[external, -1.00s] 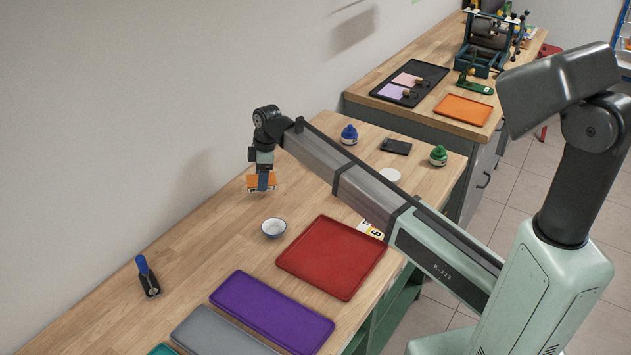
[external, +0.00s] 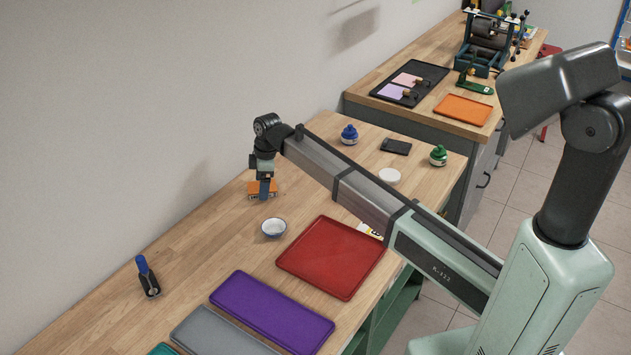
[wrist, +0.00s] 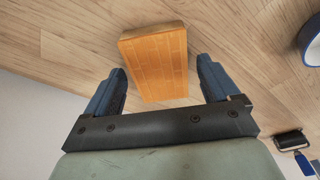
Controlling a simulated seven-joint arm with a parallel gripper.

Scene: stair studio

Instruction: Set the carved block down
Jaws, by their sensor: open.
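The carved block (external: 274,188) is orange with lines cut in its face. It appears to rest on the wooden bench near the wall. In the wrist view the block (wrist: 155,58) lies between my two blue fingers, with a gap on each side. My gripper (external: 264,193) points down over the block and is open. In the external view its fingers cover the middle of the block.
A small white bowl with a blue rim (external: 273,228) stands close in front. A red tray (external: 332,258) and a purple tray (external: 272,312) lie nearer. Bench left of the block is clear.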

